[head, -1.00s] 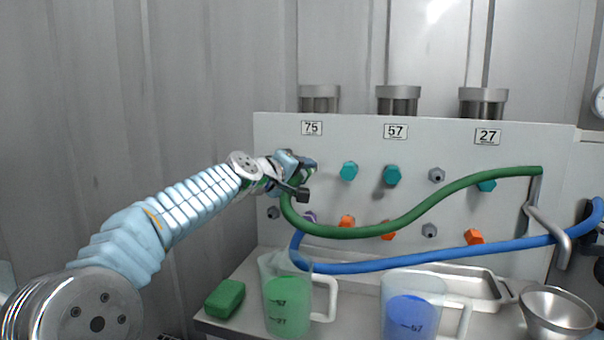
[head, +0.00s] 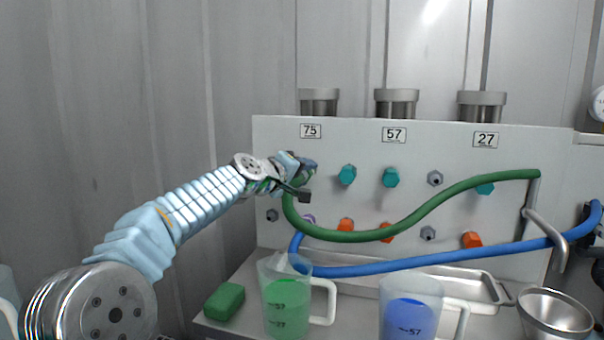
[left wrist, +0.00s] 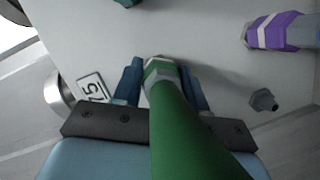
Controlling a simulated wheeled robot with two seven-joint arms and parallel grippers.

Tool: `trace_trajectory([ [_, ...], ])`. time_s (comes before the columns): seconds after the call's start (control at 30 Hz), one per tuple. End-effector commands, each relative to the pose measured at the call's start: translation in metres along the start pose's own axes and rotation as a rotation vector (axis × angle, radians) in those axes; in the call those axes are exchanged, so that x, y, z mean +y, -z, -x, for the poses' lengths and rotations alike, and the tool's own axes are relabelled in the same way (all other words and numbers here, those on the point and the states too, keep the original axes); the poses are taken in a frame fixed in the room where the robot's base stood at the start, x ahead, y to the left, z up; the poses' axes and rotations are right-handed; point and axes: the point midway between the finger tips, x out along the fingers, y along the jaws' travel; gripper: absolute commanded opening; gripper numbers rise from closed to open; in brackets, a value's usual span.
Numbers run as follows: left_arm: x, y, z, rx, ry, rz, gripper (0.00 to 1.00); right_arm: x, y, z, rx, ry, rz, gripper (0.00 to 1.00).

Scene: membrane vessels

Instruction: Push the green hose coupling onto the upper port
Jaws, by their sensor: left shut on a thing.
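My left gripper (head: 302,178) is shut on the green hose coupling at the left end of the green hose (head: 350,236). It is up against the grey panel, below the 75 label. In the left wrist view the green coupling (left wrist: 160,72), with a pale ring, sits between the blue fingers, its end at or close to the panel. The upper port there is hidden by the gripper and coupling, so I cannot tell if the coupling is on it. A dark part at the right edge (head: 592,213) may belong to my right gripper.
Teal caps (head: 390,177) and a bare grey port (head: 435,178) line the upper row. Orange caps (head: 472,240) and a purple fitting (left wrist: 278,31) are lower. The blue hose (head: 430,260) crosses below. Jugs (head: 327,303), a green block (head: 224,301) and a funnel (head: 555,312) stand in front.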

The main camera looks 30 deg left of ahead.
Motion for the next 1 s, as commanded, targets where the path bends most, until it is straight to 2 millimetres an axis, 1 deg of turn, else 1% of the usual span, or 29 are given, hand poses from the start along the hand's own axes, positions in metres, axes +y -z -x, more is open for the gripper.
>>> trace_trajectory([
  [0.17,0.001,0.002,-0.004,0.001,-0.001,0.0,0.0,-0.001,0.0,0.002,0.0,0.0,0.0,0.43],
  [0.2,0.001,0.002,-0.005,0.001,-0.001,0.0,0.43,-0.001,0.0,0.002,0.0,0.0,0.0,0.43],
  [0.27,0.001,0.002,-0.004,0.001,-0.001,0.0,0.53,-0.001,0.0,0.002,0.0,0.0,0.0,0.43],
  [0.3,0.0,0.002,-0.004,0.001,-0.001,0.0,0.59,-0.001,0.0,0.002,0.0,0.0,0.0,0.43],
  [0.4,0.0,0.002,-0.004,0.001,-0.001,0.0,0.72,-0.001,0.0,0.002,0.0,0.0,0.0,0.43],
  [0.67,0.0,0.002,-0.004,0.0,0.0,0.0,0.72,-0.001,0.0,0.002,-0.001,0.001,0.001,0.43],
  [0.77,-0.001,0.001,0.002,0.001,0.0,0.0,0.72,0.0,0.0,-0.002,-0.001,0.001,0.001,0.43],
  [0.87,-0.002,0.001,0.018,0.004,-0.002,0.0,0.72,0.003,0.0,-0.008,0.0,0.0,0.0,0.43],
  [1.0,-0.003,0.0,0.051,0.003,-0.002,-0.002,0.72,0.007,0.0,-0.018,0.001,-0.001,-0.001,0.43],
])
